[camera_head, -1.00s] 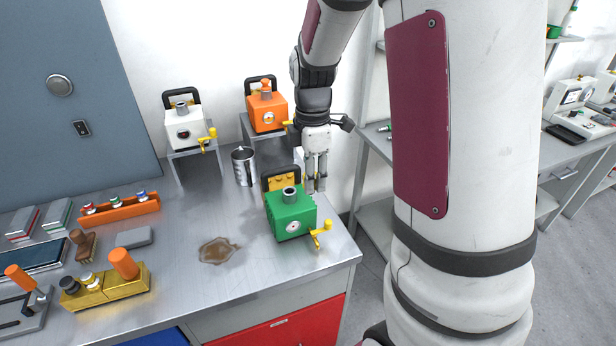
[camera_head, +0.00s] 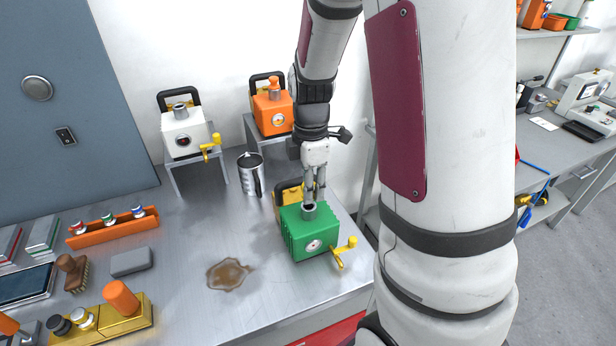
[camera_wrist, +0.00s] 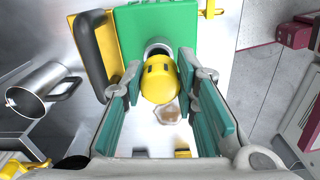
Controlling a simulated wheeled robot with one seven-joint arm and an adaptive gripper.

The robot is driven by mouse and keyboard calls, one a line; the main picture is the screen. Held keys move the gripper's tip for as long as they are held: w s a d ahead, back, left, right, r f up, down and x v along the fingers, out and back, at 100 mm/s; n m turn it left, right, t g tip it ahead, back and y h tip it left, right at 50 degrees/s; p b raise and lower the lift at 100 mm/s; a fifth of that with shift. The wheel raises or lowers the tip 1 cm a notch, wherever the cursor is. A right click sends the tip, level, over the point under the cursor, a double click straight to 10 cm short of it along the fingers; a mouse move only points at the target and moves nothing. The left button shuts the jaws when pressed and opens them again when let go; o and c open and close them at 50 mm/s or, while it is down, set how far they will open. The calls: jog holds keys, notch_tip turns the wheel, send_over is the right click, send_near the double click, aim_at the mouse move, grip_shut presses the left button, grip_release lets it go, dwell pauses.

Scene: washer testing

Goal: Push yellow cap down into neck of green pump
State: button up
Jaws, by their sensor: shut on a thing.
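The green pump (camera_head: 308,240) stands on the metal bench, with a black handle, a yellow crank and an upright grey neck (camera_head: 309,212). In the wrist view the pump (camera_wrist: 165,25) is at the top and its neck (camera_wrist: 156,47) shows partly behind the yellow cap (camera_wrist: 162,82). My gripper (camera_head: 314,194) is just above and behind the neck in the head view. In the wrist view its teal-padded fingers (camera_wrist: 160,76) are shut on the cap. The cap overlaps the neck's opening there; I cannot tell whether they touch. The cap is not distinguishable in the head view.
A white pump (camera_head: 184,135) and an orange pump (camera_head: 273,115) stand on risers behind. A metal mug (camera_head: 250,176) is left of my gripper. A brown puddle (camera_head: 229,274) lies left of the green pump. An orange rack (camera_head: 113,230) is farther left.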

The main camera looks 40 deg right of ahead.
jog(key=shift+w+f, duration=0.1)
jog(key=shift+f, duration=0.45)
jog(key=shift+f+b, duration=0.55)
jog(key=shift+f, duration=0.3)
jog(key=o, duration=1)
notch_tip(320, 180, up, 12)
dwell(0.6)
